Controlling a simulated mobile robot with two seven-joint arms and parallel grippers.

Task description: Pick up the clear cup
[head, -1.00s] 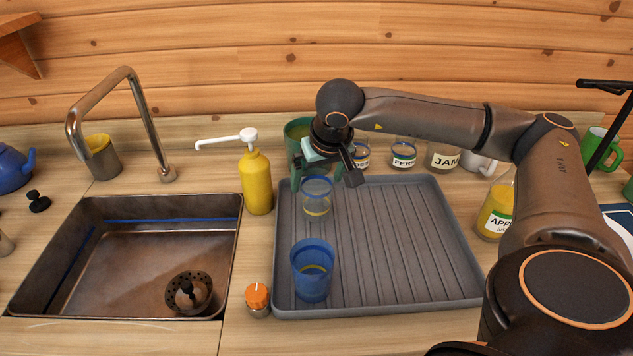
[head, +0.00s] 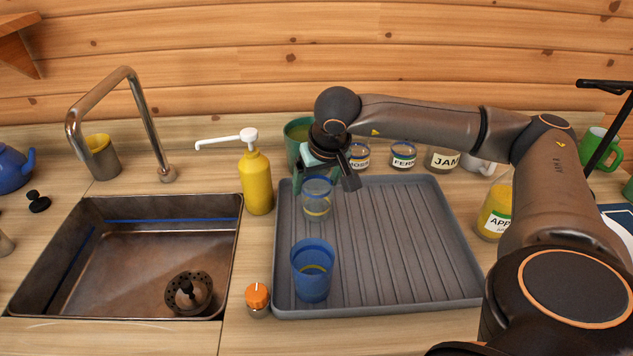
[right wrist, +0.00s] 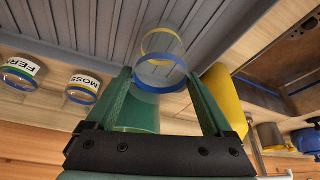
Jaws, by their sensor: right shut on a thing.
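The clear cup (head: 317,201) has a blue rim band and a yellow band lower down. It is at the back left of the grey ribbed tray (head: 400,240) and looks upright. My right gripper (head: 320,183) comes from behind it and is shut on the cup near its blue rim. In the right wrist view the green fingers (right wrist: 160,80) sit on either side of the clear cup (right wrist: 162,62). I cannot tell whether its base touches the tray. My left gripper is not in view.
A blue cup (head: 312,272) stands in front on the tray. A yellow soap bottle (head: 257,182) is close at the left, and a green container (head: 296,130) stands behind. Labelled jars (head: 403,154) line the back. The tray's right side is clear.

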